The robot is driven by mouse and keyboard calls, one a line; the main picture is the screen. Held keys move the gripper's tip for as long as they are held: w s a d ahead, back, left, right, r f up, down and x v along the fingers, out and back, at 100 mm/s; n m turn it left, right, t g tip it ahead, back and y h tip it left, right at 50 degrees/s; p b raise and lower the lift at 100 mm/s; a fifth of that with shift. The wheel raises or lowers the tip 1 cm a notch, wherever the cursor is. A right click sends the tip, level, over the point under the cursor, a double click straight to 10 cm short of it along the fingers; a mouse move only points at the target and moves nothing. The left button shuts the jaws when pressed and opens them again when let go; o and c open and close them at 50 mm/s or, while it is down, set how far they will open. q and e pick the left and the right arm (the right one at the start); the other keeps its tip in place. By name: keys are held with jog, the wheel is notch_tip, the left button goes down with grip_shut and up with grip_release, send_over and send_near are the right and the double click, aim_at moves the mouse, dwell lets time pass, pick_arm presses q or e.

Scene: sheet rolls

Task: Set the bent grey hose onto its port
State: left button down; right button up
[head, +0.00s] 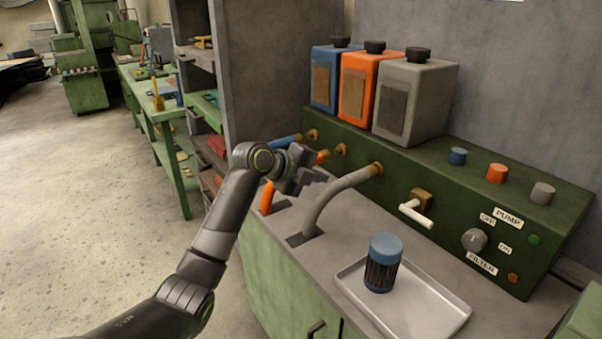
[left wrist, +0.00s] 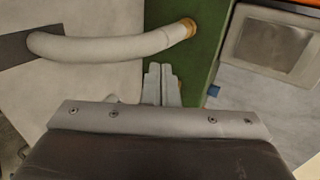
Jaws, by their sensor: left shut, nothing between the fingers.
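The bent grey hose (head: 335,195) rises from a slot in the counter and curves to the brass port (head: 377,168) on the green panel. Its end meets the port with no gap that I can see. In the left wrist view the hose (left wrist: 110,47) runs across the top to the brass port (left wrist: 191,27), again meeting it. My left gripper (head: 318,178) is shut and empty, close to the hose on its left in the head view. Its closed fingers (left wrist: 160,72) show just below the hose in the left wrist view. My right gripper is not in view.
An orange hose (head: 267,197) and a blue hose (head: 287,141) run behind my left gripper. A white-handled valve (head: 416,213) sticks out right of the port. A blue-capped filter (head: 383,264) stands on a tray (head: 440,314). Blue, orange and grey (head: 418,95) canisters stand on the panel.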

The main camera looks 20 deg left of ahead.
pick_arm(q)
jog(key=shift+v, duration=3)
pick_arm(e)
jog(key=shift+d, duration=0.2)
